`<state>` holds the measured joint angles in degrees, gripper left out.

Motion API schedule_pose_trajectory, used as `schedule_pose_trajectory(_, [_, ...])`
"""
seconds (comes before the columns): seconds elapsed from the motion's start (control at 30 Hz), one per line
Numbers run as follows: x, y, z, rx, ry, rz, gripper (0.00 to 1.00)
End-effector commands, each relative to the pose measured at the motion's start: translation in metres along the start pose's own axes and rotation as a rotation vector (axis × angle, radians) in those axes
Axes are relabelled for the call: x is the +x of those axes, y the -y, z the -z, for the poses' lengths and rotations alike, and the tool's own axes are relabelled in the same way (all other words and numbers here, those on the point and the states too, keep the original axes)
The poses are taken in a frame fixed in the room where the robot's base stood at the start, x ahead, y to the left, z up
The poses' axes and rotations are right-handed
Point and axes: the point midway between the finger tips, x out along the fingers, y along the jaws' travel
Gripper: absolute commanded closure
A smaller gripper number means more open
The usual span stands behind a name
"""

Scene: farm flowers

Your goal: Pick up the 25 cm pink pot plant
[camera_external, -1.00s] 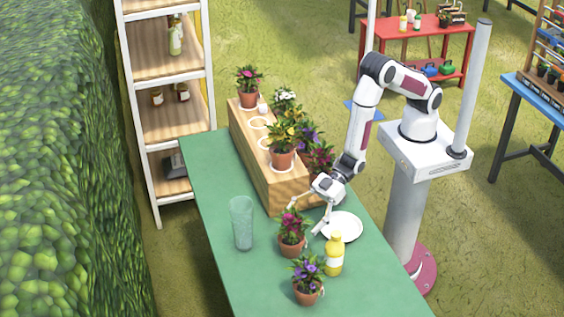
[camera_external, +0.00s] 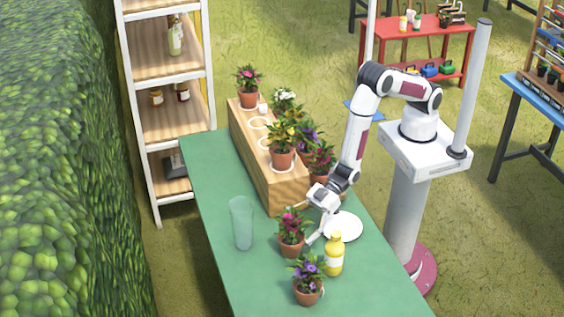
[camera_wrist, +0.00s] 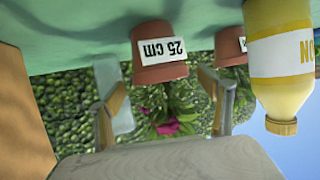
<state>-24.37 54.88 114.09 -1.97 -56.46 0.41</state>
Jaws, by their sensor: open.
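The pink pot plant (camera_external: 291,240), a terracotta pot with pink flowers and green leaves, stands upright on the green table. In the wrist view, which looks upside down, its pot (camera_wrist: 158,50) bears a "25 cm" label. My gripper (camera_external: 311,223) is open, low over the table, just right of the plant in the outside view. In the wrist view the plant appears between the two spread fingers of my gripper (camera_wrist: 168,105). The pink flowers are partly hidden by my gripper body. I cannot tell whether a finger touches the plant.
A yellow bottle (camera_external: 334,256) and a purple-flowered pot plant (camera_external: 308,280) stand close in front. A white plate (camera_external: 347,228) lies to the right. A tall glass (camera_external: 241,223) stands left. A wooden block (camera_external: 288,192) with several pot plants stands behind.

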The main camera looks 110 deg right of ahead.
Motion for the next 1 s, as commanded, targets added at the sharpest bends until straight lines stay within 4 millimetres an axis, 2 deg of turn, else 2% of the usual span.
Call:
schedule_pose_trajectory(0.1, [0.012,0.002,-0.003,0.000,-0.001,0.000,0.21])
schedule_pose_trajectory(0.33, [0.027,0.001,-0.003,0.000,0.000,-0.001,0.21])
schedule_pose_trajectory(0.93, [0.029,0.001,-0.002,0.000,0.000,-0.001,0.21])
schedule_pose_trajectory(1.0, [0.029,0.001,-0.002,0.000,0.000,-0.001,0.39])
